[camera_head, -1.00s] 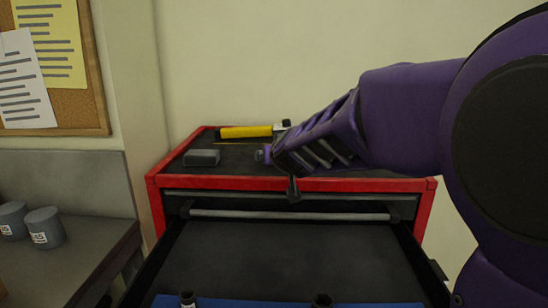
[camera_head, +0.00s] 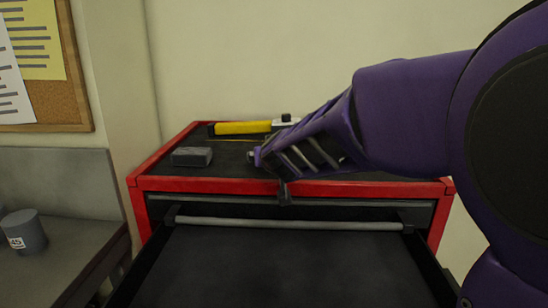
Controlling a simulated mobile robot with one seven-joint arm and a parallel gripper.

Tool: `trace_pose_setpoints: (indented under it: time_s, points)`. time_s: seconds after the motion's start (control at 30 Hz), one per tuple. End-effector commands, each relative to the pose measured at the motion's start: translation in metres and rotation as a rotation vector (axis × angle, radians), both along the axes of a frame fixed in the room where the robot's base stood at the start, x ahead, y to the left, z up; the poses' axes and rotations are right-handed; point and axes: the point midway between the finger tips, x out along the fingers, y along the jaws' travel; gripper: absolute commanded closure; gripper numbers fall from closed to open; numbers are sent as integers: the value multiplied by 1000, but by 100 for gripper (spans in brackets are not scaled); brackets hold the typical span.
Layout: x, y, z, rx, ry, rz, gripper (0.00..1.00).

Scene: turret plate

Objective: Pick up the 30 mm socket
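My gripper (camera_head: 268,172), at the end of my purple arm, is above the front part of the red tool chest's top (camera_head: 200,184). Its fingers are seen from the side and are small and dark, so I cannot tell whether they are open or shut. I see nothing held in it. No socket can be made out in the current view. The open drawer (camera_head: 270,265) shows only its bare dark floor; its near part is cut off by the bottom edge of the picture.
A yellow-handled tool (camera_head: 243,127) and a grey block (camera_head: 192,156) lie on the chest top. A grey bench (camera_head: 75,240) with a grey cup-like container (camera_head: 24,232) stands at the left. A cork board (camera_head: 55,100) hangs on the wall.

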Motion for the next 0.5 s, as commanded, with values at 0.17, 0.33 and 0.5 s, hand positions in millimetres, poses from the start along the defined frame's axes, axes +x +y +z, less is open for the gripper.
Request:
trace_pose_setpoints:
  time_s: [0.17, 0.33, 0.5]
  points:
    - [0, 0, 0, 0, 0, 0, 11]
    - [0, 0, 0, 0, 0, 0, 36]
    - [0, 0, 0, 0, 0, 0, 67]
